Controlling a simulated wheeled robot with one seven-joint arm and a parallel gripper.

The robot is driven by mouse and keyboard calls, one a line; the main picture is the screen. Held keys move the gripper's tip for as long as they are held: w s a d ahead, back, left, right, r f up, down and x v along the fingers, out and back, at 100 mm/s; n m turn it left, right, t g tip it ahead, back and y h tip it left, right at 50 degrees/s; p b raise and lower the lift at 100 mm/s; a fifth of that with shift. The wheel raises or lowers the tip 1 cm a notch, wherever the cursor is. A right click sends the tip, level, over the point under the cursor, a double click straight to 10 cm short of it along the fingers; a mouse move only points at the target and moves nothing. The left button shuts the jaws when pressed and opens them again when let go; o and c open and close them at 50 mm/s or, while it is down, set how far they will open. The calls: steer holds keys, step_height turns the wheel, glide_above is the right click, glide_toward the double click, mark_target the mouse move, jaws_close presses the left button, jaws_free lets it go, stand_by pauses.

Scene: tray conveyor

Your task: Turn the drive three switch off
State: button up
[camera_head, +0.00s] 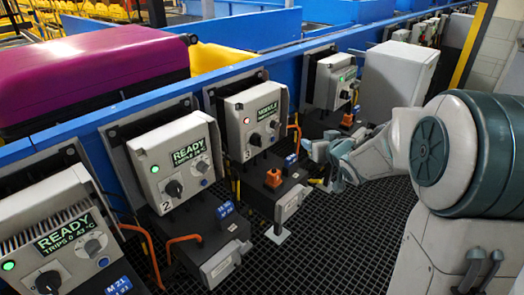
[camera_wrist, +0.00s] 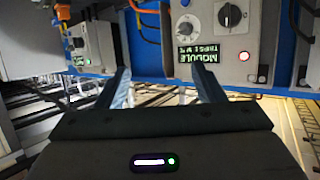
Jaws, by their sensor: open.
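The drive three box (camera_head: 236,128) is pale grey, marked 3, with a green MODULE display (camera_head: 267,112), a red light and a black rotary switch (camera_head: 256,139). My gripper (camera_head: 312,160) is right of it, in front of the row and apart from the switch. In the wrist view my gripper (camera_wrist: 161,72) is open, with nothing between its fingers. A panel with a MODULE display (camera_wrist: 197,48), black switch (camera_wrist: 230,15) and lit red light (camera_wrist: 228,80) appears upside down beyond the right finger; it matches drive three. The switch's exact setting is too small to tell.
Similar boxes reading READY, with green lights, stand left: drive two (camera_head: 172,165) and another (camera_head: 45,235). Orange connectors (camera_head: 273,178) and cables project below. Dark grating (camera_head: 320,255) lies in front.

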steer(key=w+a+f+n+y+b, duration=0.2)
steer(key=w+a+f+y+b, duration=0.15)
steer(key=f, duration=0.25)
steer(key=n+g+y+b, duration=0.1)
steer(key=y+b, duration=0.1)
steer(key=y, duration=0.4)
glide_toward(261, 143)
steer(key=x, duration=1)
steer(key=shift+a, duration=0.1)
steer(key=c, duration=1)
